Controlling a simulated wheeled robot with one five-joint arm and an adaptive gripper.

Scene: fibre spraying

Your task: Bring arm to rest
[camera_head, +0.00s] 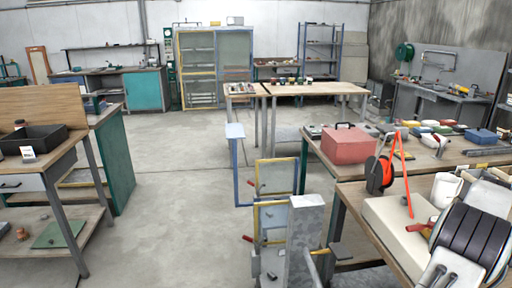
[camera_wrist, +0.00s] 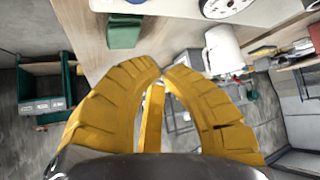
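My gripper (camera_wrist: 162,68) shows in the wrist view as two curved, ribbed yellow fingers. Their tips come together near the picture's middle, and I see nothing held between them. A narrow yellow strip shows in the gap behind the tips. The fingers appear clear of the table. In the head view I cannot make out the gripper.
A wooden bench (camera_head: 45,171) stands at left. Open floor (camera_head: 180,215) lies between. The wrist view shows a white mug (camera_wrist: 222,48) and a green box (camera_wrist: 125,31).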

